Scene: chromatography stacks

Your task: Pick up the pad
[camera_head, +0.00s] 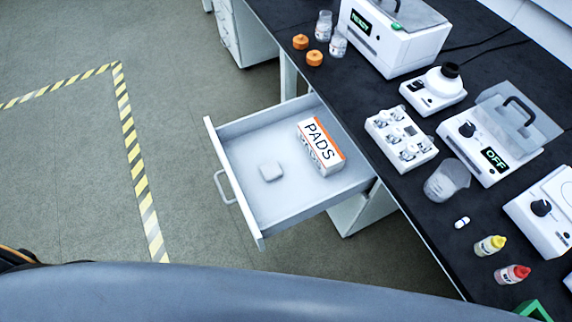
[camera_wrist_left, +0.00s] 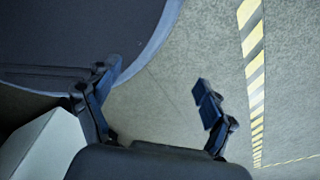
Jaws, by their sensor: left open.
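A small white square pad (camera_head: 271,172) lies flat in the open drawer (camera_head: 240,208), left of a box marked PADS (camera_head: 320,146) in the head view. My left gripper (camera_wrist_left: 155,95) shows in the left wrist view with its two fingers spread apart and nothing between them. It is over the grey floor, away from the drawer, and the pad is not in that view. The left gripper does not show in the head view. My right gripper is in neither view.
The drawer is pulled out from under a black bench (camera_head: 365,108). On the bench stand several white instruments, a beaker (camera_head: 447,181), orange caps (camera_head: 314,58) and small bottles (camera_head: 490,245). Left of the drawer the floor (camera_head: 60,170) is clear, with striped tape (camera_head: 136,165).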

